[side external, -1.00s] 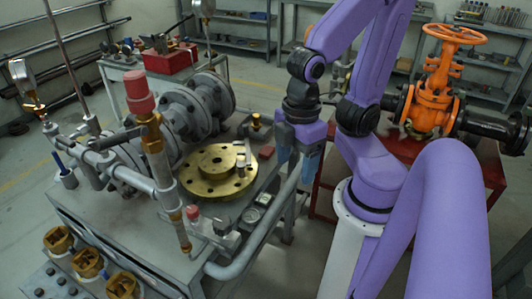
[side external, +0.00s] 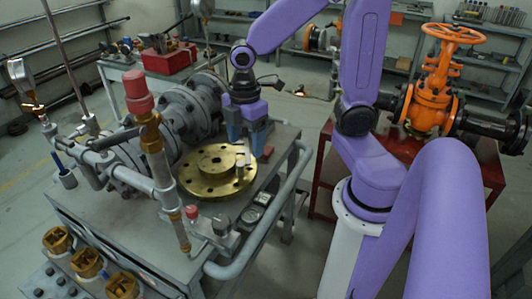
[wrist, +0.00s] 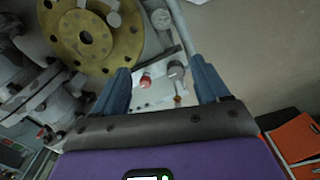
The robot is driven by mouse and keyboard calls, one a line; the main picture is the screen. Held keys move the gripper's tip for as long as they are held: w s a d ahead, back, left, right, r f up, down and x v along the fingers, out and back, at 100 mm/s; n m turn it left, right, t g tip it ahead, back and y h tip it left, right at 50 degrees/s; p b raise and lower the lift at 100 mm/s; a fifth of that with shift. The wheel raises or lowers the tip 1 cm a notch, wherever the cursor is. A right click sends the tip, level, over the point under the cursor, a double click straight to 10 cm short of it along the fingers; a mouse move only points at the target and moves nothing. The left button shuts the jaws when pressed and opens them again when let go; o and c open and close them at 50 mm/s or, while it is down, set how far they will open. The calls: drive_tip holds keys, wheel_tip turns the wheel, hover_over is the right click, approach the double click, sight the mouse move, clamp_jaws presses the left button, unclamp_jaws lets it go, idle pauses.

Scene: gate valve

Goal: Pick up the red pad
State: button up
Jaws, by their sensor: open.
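My gripper (side external: 247,141) is open, its blue fingers pointing down just above the back right of the brass flange. In the wrist view my gripper (wrist: 160,68) shows both fingers apart, with nothing held between them. A small red round piece (wrist: 145,80) shows between the fingers, on a pale surface below. A small reddish block (side external: 268,152) shows close to the right fingertip in the side view. I cannot tell which of these, if either, is the red pad.
The brass flange (side external: 190,181) lies flat on the grey bench (side external: 130,225). A red-topped upright pipe (side external: 139,92) and grey flanged piping (side external: 188,112) stand at left. A grey rail (side external: 262,232) runs along the bench's right edge. An orange gate valve (side external: 432,100) stands on a red table to the right.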

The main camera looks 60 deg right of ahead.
drive_tip(key=w+d+f+n, duration=0.1)
drive_tip(key=w+d+f, duration=0.1)
drive_tip(key=w+d, duration=0.45)
drive_tip(key=n, duration=0.3)
hover_over(265, 150)
wheel_tip(265, 150, down, 5)
drive_tip(key=f, duration=1.2)
drive_tip(key=shift+w+a, duration=0.15)
drive_tip(key=shift+a, duration=0.15)
drive_tip(key=shift+s+d+f, duration=0.1)
drive_tip(key=shift+s+f, duration=0.05)
drive_tip(key=shift+f, duration=1.15)
drive_tip(key=shift+s+d+f, duration=0.1)
drive_tip(key=shift+f, duration=1.2)
drive_tip(key=c, duration=1.1)
